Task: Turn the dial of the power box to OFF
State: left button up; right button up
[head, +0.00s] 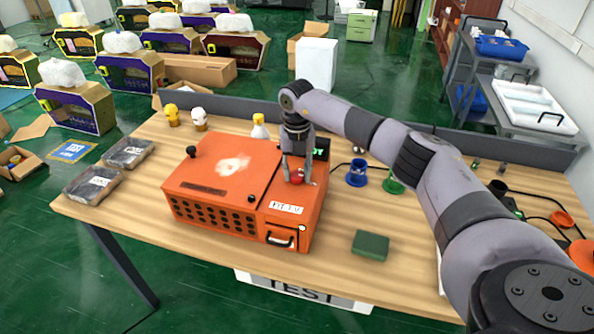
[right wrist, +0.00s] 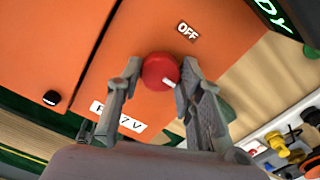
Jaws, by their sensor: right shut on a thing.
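The orange power box (head: 225,172) stands on the wooden table. Its red dial (head: 297,177) is on the top face of the right-hand section. In the right wrist view the dial (right wrist: 158,70) is round, with a white mark pointing toward the lower right. The OFF label (right wrist: 188,31) lies up and right of the dial, away from the mark. My right gripper (head: 298,181) reaches down from above. Its fingers (right wrist: 161,75) are shut on the dial, one on each side. My left gripper is in neither view.
A green block (head: 370,245) lies right of the box. A white bottle with a yellow cap (head: 260,128) stands behind the box. Dark packages (head: 128,153) lie at the left. The table's front right is mostly clear.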

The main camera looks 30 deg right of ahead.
jog(key=shift+c, duration=0.9)
jog(key=n+b, duration=0.2)
jog(key=n, duration=0.1)
jog(key=shift+f+n, duration=0.1)
jog(key=shift+n, duration=0.3)
jog(key=n+b, duration=0.1)
jog(key=n, duration=0.3)
jog(key=shift+n+b, duration=0.3)
jog(key=n+b, duration=0.1)
jog(key=n, duration=0.3)
jog(key=shift+r+n+b, duration=0.2)
jog(key=shift+n+b, duration=0.25)
jog(key=shift+n, duration=2.35)
jog(key=o, duration=1.2)
jog(key=shift+f, duration=0.1)
jog(key=shift+c, duration=0.2)
